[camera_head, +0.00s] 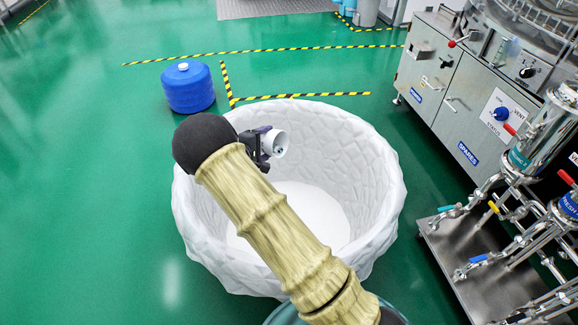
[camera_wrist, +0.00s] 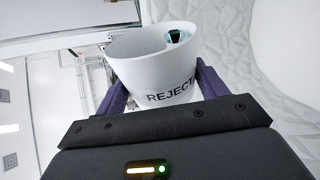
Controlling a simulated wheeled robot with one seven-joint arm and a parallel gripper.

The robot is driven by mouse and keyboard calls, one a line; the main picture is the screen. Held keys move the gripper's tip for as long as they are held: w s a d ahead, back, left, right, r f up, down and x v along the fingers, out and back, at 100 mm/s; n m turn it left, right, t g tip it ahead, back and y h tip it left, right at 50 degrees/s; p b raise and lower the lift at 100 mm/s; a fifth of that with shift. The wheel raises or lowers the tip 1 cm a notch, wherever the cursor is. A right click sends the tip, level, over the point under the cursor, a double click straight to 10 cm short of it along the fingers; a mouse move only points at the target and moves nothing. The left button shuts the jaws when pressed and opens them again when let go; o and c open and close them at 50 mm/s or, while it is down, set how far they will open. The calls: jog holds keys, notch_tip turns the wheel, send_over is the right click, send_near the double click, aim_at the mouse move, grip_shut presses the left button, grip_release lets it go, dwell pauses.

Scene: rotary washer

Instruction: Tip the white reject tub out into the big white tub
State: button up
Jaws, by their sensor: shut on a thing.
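The white reject tub (camera_head: 277,142) is held by my gripper (camera_head: 263,143) over the inside of the big white tub (camera_head: 375,165), near its far side. It looks tipped onto its side, mouth toward the right. In the wrist view the reject tub (camera_wrist: 155,75), lettered "REJECT", sits between the two purple fingers of my gripper (camera_wrist: 163,88). A small teal and dark thing (camera_wrist: 176,37) shows inside its mouth. The big tub's textured wall (camera_wrist: 222,30) fills the right of the wrist view. The visible part of the big tub's floor looks bare; my arm hides some of it.
A blue round container (camera_head: 187,88) stands on the green floor behind the big tub. Steel machinery with cabinets (camera_head: 450,95) and piping with valves (camera_head: 520,190) stands at the right. Yellow-black tape marks the floor. The floor at left is clear.

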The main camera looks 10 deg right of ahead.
aim_at(273, 137)
jog(key=shift+s+d+b, duration=0.15)
jog(key=shift+d+b, duration=0.05)
jog(key=shift+b, duration=0.2)
jog(key=shift+s+d+r+m+b, duration=0.15)
jog(key=shift+m+b, duration=0.35)
jog(key=shift+b, duration=0.65)
jog(key=shift+s+d+r+m+t+y+b, duration=0.45)
jog(key=shift+m+b, duration=0.35)
jog(key=shift+b, duration=2.85)
jog(key=shift+s+d+r+m+t+y+b, duration=0.3)
jog(key=shift+m+t+b, duration=0.4)
jog(key=shift+b, duration=2.95)
notch_tip(273, 137, up, 4)
jog(key=shift+f+p, duration=0.25)
jog(key=shift+p, duration=0.3)
jog(key=shift+f, duration=0.1)
jog(key=shift+f, duration=0.1)
notch_tip(273, 137, down, 3)
jog(key=b, duration=0.4)
jog(key=shift+a+b, duration=0.1)
jog(key=shift+b, duration=0.2)
